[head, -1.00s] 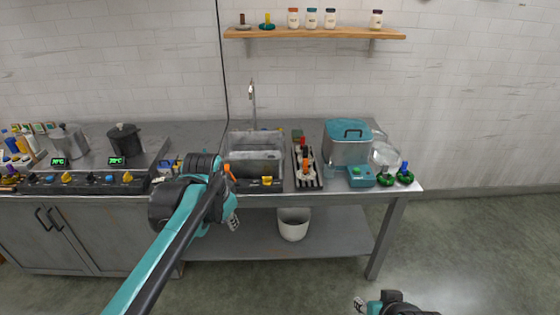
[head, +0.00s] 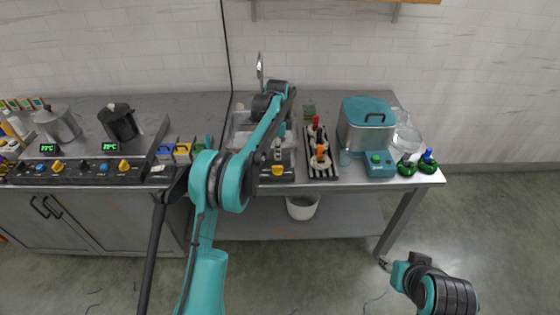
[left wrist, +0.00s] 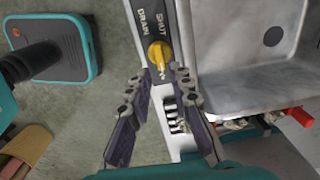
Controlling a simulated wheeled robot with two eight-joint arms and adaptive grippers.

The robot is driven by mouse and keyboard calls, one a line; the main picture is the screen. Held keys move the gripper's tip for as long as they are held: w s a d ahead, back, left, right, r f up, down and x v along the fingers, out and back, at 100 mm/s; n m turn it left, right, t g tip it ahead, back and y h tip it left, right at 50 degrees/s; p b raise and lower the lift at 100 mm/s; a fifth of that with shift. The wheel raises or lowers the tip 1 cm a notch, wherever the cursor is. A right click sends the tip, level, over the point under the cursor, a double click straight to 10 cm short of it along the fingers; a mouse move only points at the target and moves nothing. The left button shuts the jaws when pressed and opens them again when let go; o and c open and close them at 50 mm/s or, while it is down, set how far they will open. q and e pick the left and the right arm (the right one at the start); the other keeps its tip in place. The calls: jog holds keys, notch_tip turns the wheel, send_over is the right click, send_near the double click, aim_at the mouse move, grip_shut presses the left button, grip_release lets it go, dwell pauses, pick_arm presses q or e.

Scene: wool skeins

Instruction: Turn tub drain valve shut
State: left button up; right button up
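The drain valve is a yellow knob (left wrist: 160,55) on a black plate marked DRAIN and SHUT, at the front edge of the grey tub (left wrist: 222,88). In the head view the yellow knob (head: 278,170) shows at the tub's front. The exact way the knob points is hard to tell. My left gripper (left wrist: 160,80) is open and empty, pointing down at the knob. Its fingertips lie either side of the knob's near end in the picture; contact cannot be told. My right gripper (head: 385,263) is low at the right, away from the bench; its fingers are too small to judge.
Right of the tub stand a striped rack (head: 331,173) with orange and red-topped items, a teal-lidded pot (head: 366,140), a teal device (head: 380,165) and a glass flask (head: 406,138). Left is a stove panel with knobs (head: 90,172). A white bucket (head: 302,207) sits below.

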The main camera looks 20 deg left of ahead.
aim_at(278, 166)
pick_arm(q)
notch_tip(278, 166, down, 7)
jog(key=shift+r+b, duration=0.15)
jog(key=shift+b, duration=0.9)
grip_shut()
